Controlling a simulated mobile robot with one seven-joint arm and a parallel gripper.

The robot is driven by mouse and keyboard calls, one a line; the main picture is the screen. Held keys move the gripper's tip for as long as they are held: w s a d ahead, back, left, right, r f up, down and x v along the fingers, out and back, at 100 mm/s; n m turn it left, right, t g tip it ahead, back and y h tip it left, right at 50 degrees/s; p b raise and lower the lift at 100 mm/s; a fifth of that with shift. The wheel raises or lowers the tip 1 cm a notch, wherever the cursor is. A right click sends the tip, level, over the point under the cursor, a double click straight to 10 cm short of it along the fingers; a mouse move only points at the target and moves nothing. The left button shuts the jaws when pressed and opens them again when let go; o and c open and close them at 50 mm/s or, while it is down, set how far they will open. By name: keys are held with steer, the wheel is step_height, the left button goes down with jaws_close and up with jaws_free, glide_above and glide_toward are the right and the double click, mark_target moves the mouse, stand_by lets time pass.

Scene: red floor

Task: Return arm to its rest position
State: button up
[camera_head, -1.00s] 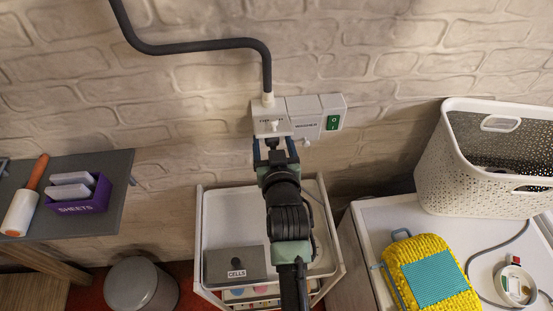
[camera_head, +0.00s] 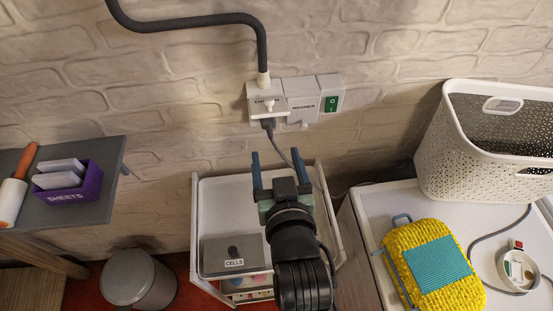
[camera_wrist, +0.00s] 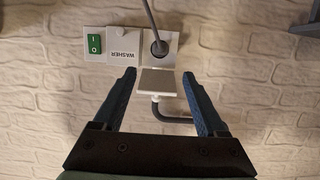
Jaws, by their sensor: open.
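My gripper (camera_head: 276,158) is in front of the white wall, below the socket, with its two blue fingers apart and nothing between them. The white wall socket (camera_head: 266,103) has its cover flap raised. A dark plug (camera_head: 268,124) sits in its underside, with a grey cable hanging down behind my gripper. The wrist view shows my gripper's open fingers (camera_wrist: 159,76) pointing towards the socket's pale flap (camera_wrist: 157,82), apart from it, and the plug (camera_wrist: 159,47) beyond. A "WASHER" box (camera_head: 304,100) with a green switch (camera_head: 331,103) is beside the socket.
Below stands a white trolley (camera_head: 218,190) with a grey "CELLS" box (camera_head: 234,257). At right, a white top (camera_head: 375,215) holds a basket (camera_head: 465,150), a yellow item (camera_head: 403,250) and a round dish (camera_head: 518,270). A grey shelf (camera_head: 105,165) is at left, above a bin (camera_head: 135,280).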

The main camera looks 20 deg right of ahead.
stand_by(0.4)
steer(key=w+a+r+t, duration=0.2)
steer(key=r, duration=0.6)
steer(key=w+a+r+n+t, duration=0.1)
steer(key=w+a+r+t, duration=0.1)
steer(key=r, duration=0.5)
steer(key=w+a+r+t, duration=0.2)
steer(key=r, duration=0.6)
steer(key=s+a+r+n+t+y, duration=0.1)
steer(key=s+a+r+t+y, duration=0.1)
steer(key=r, duration=1)
steer(key=s+a+r+n+t+y+b, duration=0.1)
steer(key=s+a+r+t, duration=0.4)
steer(key=r, duration=0.7)
steer(key=s+y, duration=0.1)
steer(key=s, duration=0.1)
steer(key=shift+s+a, duration=0.35)
steer(key=shift+f, duration=0.1)
